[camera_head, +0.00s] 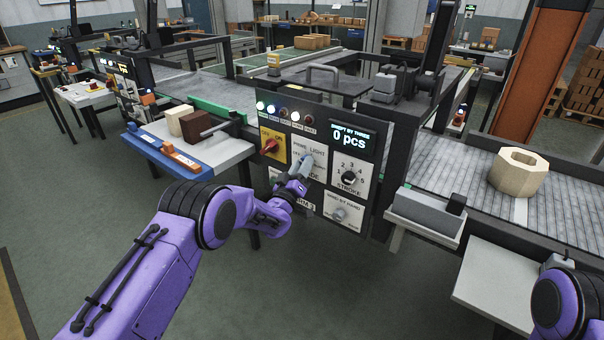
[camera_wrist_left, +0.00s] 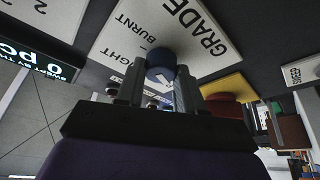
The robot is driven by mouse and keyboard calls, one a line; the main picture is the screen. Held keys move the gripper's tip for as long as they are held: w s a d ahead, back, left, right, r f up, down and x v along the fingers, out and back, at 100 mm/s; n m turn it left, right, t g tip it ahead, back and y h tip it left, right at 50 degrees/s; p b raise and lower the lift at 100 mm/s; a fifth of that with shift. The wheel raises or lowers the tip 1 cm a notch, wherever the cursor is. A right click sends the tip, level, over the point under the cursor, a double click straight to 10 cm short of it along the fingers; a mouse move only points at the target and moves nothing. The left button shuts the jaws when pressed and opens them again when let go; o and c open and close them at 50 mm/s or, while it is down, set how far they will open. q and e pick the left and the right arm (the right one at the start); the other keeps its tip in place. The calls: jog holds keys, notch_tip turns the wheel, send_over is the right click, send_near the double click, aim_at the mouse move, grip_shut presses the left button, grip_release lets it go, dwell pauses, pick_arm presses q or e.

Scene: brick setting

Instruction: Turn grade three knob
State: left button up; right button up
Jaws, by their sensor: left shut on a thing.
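The grade knob (camera_wrist_left: 161,64) is a round dark blue-grey knob with a white mark on a white plate. In the wrist view the plate (camera_wrist_left: 205,62) reads GRADE, with BURNT and part of LIGHT showing. My left gripper (camera_wrist_left: 153,80) is shut on the knob, one finger on each side. I cannot tell which word the mark points at. My right gripper is out of view.
A red knob on a yellow plate (camera_head: 267,135) is left of the grade plate. The stroke knob (camera_head: 349,175) is to its right, with a lower knob (camera_head: 340,213) beneath. The display (camera_head: 349,140) reads 0 pcs. A wooden octagonal ring (camera_head: 519,172) lies on the right conveyor.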

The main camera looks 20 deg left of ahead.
pick_arm(q)
jog(key=shift+w+a+m+g+h+b, duration=0.1)
jog(key=shift+m+g+h+b, duration=1.25)
jog(key=shift+m+b, duration=2.5)
jog(key=shift+a+m+g+h+b, duration=0.15)
jog(key=shift+m+g+h+b, duration=0.55)
jog(key=shift+m+h+b, duration=2.9)
jog(key=shift+w+a+m+g+y+b, duration=0.1)
jog(key=shift+m+g+b, duration=1.55)
jog(key=shift+m, duration=4.1)
jog(key=shift+t+b, duration=0.5)
jog(key=shift+b, duration=0.15)
jog(key=o, duration=1)
jog(key=shift+s, duration=0.1)
jog(key=shift+o, duration=0.2)
jog(key=b+v, duration=0.1)
jog(key=v, duration=0.9)
jog(key=shift+s+a, duration=0.15)
jog(key=shift+a, duration=0.1)
